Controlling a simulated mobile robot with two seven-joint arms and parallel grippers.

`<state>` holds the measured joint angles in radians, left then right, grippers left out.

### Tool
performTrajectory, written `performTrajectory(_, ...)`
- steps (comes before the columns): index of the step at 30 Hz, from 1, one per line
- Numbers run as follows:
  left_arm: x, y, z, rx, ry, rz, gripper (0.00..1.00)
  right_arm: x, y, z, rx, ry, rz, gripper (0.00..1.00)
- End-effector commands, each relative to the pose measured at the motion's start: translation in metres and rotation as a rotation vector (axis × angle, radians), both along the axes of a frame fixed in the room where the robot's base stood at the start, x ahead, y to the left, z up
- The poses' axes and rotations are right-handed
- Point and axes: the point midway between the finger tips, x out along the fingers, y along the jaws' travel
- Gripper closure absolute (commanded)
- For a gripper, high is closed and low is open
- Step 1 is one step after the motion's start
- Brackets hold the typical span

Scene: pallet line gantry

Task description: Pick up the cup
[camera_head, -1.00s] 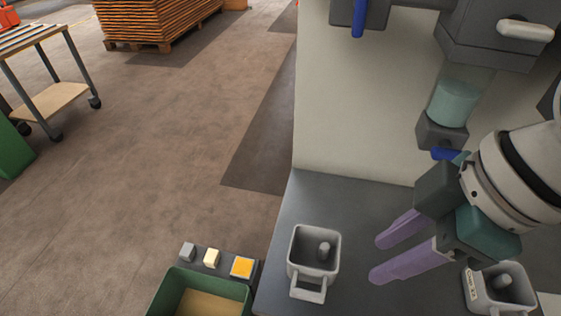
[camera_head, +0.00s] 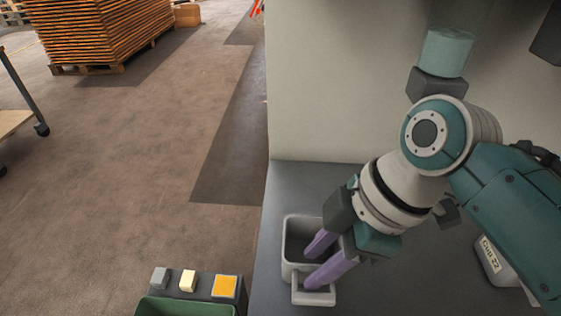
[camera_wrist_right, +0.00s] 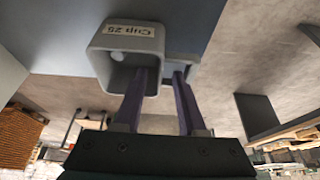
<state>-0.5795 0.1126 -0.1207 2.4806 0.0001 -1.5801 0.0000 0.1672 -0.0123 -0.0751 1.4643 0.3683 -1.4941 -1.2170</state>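A grey square cup (camera_head: 289,267) with a loop handle (camera_head: 314,298) stands on the dark grey counter (camera_head: 275,210) in the head view. In the right wrist view the cup (camera_wrist_right: 130,32) bears the label "Cup 25". My right gripper (camera_head: 311,270) is at the cup, with its purple fingers pointing down to it and hiding part of it. In the wrist view one finger lies over the cup's opening and the other is beside the wall, by the handle; a gap shows between the fingers (camera_wrist_right: 163,80). My left gripper is not in view.
A second cup (camera_head: 490,255), labelled "Cup 22", stands at the right, partly behind my right arm. A green bin (camera_head: 160,305) and a strip with a yellow square (camera_head: 225,286) are at the lower left. A pale wall (camera_head: 330,110) rises behind the counter.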

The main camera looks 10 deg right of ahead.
Motion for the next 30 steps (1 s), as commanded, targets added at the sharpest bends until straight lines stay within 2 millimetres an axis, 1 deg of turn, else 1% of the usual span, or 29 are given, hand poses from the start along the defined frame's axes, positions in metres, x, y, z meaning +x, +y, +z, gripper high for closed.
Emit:
performTrajectory(1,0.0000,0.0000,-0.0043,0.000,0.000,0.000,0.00,0.0001,0.0031,-0.0081,0.003,0.002,0.000,0.60)
performTrajectory(3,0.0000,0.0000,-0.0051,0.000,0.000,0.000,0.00,0.0009,0.0045,-0.0121,0.000,0.000,0.000,0.60)
performTrajectory(10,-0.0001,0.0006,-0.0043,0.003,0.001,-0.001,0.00,0.0010,0.0047,-0.0126,-0.001,-0.001,0.000,0.60)
performTrajectory(11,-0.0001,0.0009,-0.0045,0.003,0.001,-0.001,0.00,0.0010,0.0047,-0.0126,-0.001,0.000,0.000,0.62)
performTrajectory(21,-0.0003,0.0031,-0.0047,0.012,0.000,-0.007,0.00,0.0009,0.0046,-0.0124,-0.001,0.000,0.000,1.00)
performTrajectory(30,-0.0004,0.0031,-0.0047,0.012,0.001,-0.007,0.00,0.0009,0.0046,-0.0124,-0.001,0.000,0.000,1.00)
